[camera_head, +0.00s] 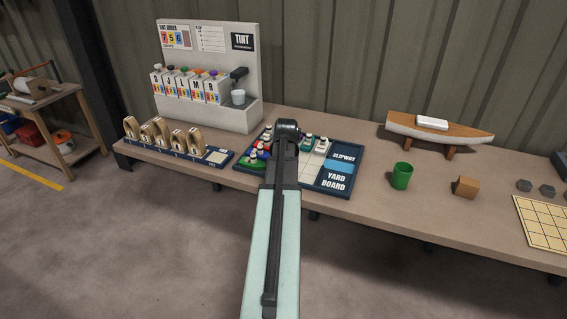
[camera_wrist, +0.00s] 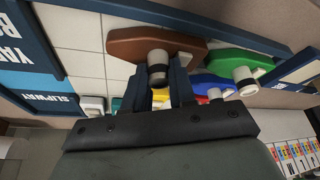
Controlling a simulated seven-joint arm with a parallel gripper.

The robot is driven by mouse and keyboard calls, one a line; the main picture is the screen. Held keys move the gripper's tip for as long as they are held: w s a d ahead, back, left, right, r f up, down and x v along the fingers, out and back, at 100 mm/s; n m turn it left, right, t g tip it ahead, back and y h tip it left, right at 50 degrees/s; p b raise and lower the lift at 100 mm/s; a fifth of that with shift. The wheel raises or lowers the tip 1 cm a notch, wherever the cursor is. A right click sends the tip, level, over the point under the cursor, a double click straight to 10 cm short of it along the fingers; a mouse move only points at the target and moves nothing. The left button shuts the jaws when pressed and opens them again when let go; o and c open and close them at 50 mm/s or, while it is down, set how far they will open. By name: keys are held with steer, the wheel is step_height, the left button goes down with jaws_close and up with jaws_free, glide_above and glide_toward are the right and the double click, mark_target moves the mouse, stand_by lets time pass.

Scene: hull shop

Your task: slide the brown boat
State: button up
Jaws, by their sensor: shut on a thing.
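The brown boat (camera_wrist: 128,44) lies on the yard board, seen in the wrist view, with a grey and black funnel standing on it. My gripper (camera_wrist: 160,80) is shut on the brown boat at its funnel. In the head view my arm covers the boat and the gripper's fingertips. The yard board (camera_head: 335,184) is a blue-framed tray with white squares and a blue slipway patch (camera_head: 339,165) at its right side. Green (camera_wrist: 230,60), blue (camera_wrist: 208,82), yellow and red boats crowd beside the brown one. A white boat (camera_head: 322,146) sits at the board's back.
A tint dispenser (camera_head: 204,60) stands behind the board to the left. A rack of wooden pieces (camera_head: 196,139) lies left of the board. A green cup (camera_head: 402,176), a wooden block (camera_head: 466,187) and a model hull (camera_head: 440,131) stand to the right. Bare bench lies between board and cup.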

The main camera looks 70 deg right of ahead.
jaws_close()
steer(key=s, duration=0.6)
steer(key=shift+s, duration=0.35)
steer(key=o, duration=0.7)
jaws_free()
steer(key=shift+o, duration=0.2)
steer(key=v, duration=1.3)
steer(key=shift+r, duration=0.4)
steer(key=shift+a, duration=0.15)
